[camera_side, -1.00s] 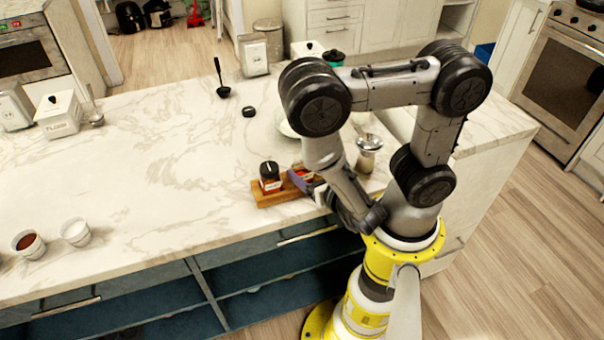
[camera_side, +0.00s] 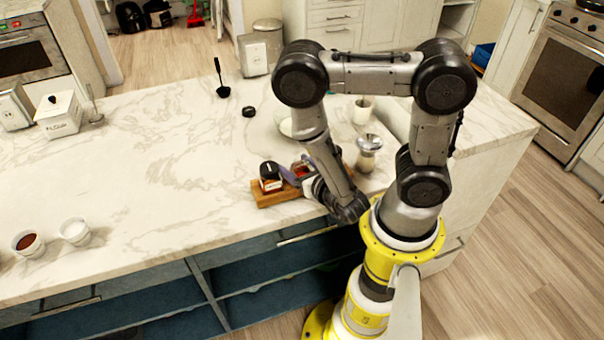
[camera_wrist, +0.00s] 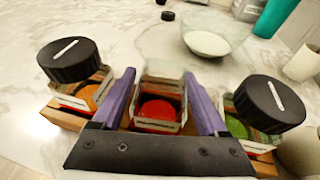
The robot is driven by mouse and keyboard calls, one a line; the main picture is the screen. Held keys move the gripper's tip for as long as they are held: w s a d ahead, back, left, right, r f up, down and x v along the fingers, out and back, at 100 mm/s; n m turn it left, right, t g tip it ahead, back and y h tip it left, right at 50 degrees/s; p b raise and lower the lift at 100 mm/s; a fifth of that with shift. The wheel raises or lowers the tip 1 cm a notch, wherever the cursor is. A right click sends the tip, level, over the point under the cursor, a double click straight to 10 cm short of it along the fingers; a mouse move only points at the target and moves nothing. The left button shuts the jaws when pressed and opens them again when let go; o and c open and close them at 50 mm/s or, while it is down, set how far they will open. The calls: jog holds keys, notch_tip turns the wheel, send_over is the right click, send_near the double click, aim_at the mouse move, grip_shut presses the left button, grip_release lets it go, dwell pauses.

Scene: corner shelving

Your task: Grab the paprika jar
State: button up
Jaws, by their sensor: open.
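In the wrist view an open glass jar of red powder (camera_wrist: 158,108), likely the paprika, stands between the two purple fingers of my gripper (camera_wrist: 159,76). The fingers are open, one on each side of it; I cannot tell whether either touches the glass. Its label is not readable. A black-lidded jar with orange contents (camera_wrist: 88,98) is to its left, and a black-lidded jar with green contents (camera_wrist: 240,128) is to its right. In the side view my gripper (camera_side: 298,176) is low at the wooden rack (camera_side: 268,200), beside a black-lidded jar (camera_side: 270,178), and partly hides the red jar.
A loose black lid (camera_side: 249,111) lies on the marble counter, also visible in the wrist view (camera_wrist: 168,16). A glass bowl of white contents (camera_wrist: 208,42) is behind the jars. A metal-topped shaker (camera_side: 367,153) stands right of the rack.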

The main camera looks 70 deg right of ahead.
jog(key=shift+w+d, duration=0.1)
jog(key=shift+w, duration=0.05)
jog(key=shift+c, duration=0.3)
grip_shut()
